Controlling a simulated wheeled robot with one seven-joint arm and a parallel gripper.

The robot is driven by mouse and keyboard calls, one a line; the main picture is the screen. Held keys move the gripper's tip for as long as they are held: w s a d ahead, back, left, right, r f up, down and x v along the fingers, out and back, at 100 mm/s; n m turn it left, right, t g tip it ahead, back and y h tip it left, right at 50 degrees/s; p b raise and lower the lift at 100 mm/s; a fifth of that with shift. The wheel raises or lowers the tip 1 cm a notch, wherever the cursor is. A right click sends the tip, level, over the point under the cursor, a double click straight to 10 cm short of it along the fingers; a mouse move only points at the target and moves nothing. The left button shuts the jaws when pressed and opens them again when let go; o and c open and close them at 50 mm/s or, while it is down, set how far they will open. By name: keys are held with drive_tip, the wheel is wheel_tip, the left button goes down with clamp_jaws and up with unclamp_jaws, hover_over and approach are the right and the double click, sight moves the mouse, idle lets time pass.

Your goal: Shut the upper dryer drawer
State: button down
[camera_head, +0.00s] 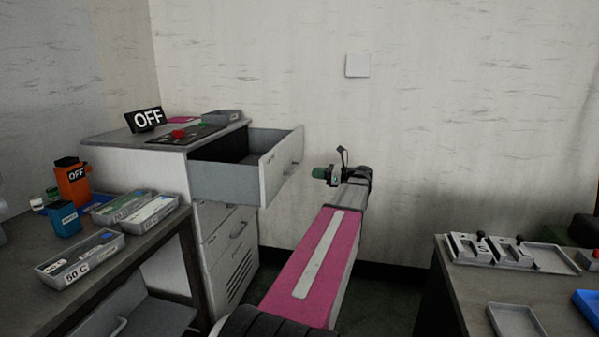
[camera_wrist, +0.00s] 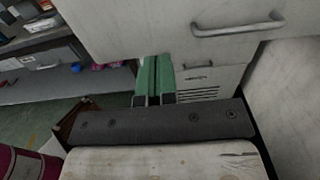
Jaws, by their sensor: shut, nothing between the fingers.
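The upper dryer drawer (camera_head: 281,164) stands pulled well out of the white dryer cabinet (camera_head: 140,162), its front facing right. In the wrist view its pale front (camera_wrist: 150,30) fills the top, with a bar handle (camera_wrist: 238,26). My gripper (camera_head: 322,173), with green fingers, is to the right of the drawer front in the head view, apart from it. In the wrist view the green fingers (camera_wrist: 154,78) lie side by side, shut and empty, pointing toward the area by the drawer front's lower edge. The lower drawer (camera_head: 229,235) is shut.
A left bench (camera_head: 110,262) holds labelled trays (camera_head: 80,258) and orange and blue containers. An OFF sign (camera_head: 146,119) and control panel (camera_head: 187,134) sit on the cabinet. A right bench (camera_head: 470,285) holds fixtures and trays. The wall is close behind the cabinet.

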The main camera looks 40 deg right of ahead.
sight(280, 170)
drive_tip(key=x, duration=1.3)
drive_tip(key=shift+w+a, duration=0.1)
drive_tip(key=shift+a, duration=0.05)
drive_tip(key=x, duration=2.9)
drive_tip(key=shift+w+a, duration=0.1)
drive_tip(key=shift+w, duration=0.2)
drive_tip(key=v, duration=1.1)
drive_tip(key=shift+s, duration=0.2)
